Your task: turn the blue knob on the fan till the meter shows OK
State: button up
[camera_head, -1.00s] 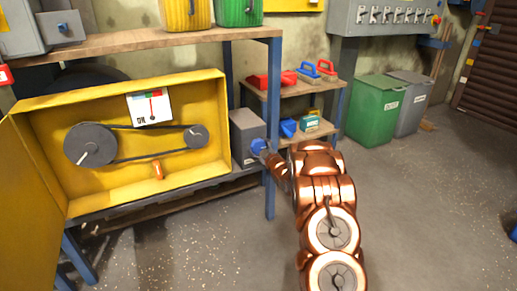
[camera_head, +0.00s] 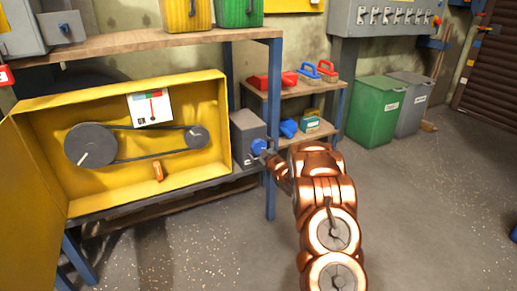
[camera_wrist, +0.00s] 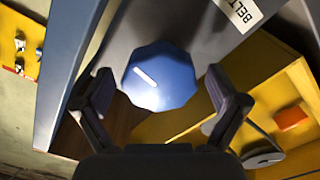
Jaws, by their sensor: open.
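The blue knob (camera_head: 259,147) is on the grey box (camera_head: 247,128) beside the open yellow case (camera_head: 120,88). In the wrist view the blue knob (camera_wrist: 160,76) has a white line pointing to its upper left. My gripper (camera_wrist: 160,88) is open, with one finger on each side of the knob and a small gap showing at each side. In the head view my gripper (camera_head: 270,157) is small and partly hidden by my arm. The meter (camera_head: 150,108) has a white face with red and green marks and a red needle standing almost upright. Its small label is hard to read.
Inside the yellow case a belt runs over a large pulley (camera_head: 91,145) and a small one (camera_head: 196,137); a small orange part (camera_head: 158,173) is below. A blue shelf post (camera_head: 272,190) stands close to my gripper.

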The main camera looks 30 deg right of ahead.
jog(key=s+a, duration=0.1)
jog(key=s, duration=1.1)
dwell(1.6)
jog(key=s+a+r+m+g+h+p, duration=0.1)
jog(key=s+a+r+g+p, duration=0.2)
jog(key=r+p, duration=0.4)
jog(key=s+a+r+m+g+p, duration=0.25)
jog(key=r+p, duration=0.25)
jog(key=r, duration=0.3)
jog(key=s+a+r+m+g+h+p, duration=0.1)
jog(key=s+a+r+g+p, duration=0.3)
jog(key=r+p, duration=0.3)
jog(key=s+a+r+g+y+p, duration=0.1)
jog(key=s+a+r+g+p, duration=0.2)
jog(key=s, duration=0.9)
jog(key=s+a+r+m+g+y+p, duration=0.1)
jog(key=s+a+r+g+p, duration=0.3)
jog(key=s+a+r+p, duration=0.5)
jog(key=s+a+r+m+g+y+p, duration=0.1)
jog(key=s+a+r+g+p, duration=0.2)
jog(key=s+a+r+p, duration=0.3)
jog(key=s+a+r, duration=0.2)
jog(key=s+r, duration=0.1)
jog(key=s, duration=0.2)
jog(key=s+a+r, duration=0.3)
jog(key=s, duration=0.3)
jog(key=shift+s+y, duration=0.25)
jog(key=shift+y, duration=0.05)
jog(key=shift+m, duration=0.25)
jog(key=shift+c, duration=0.2)
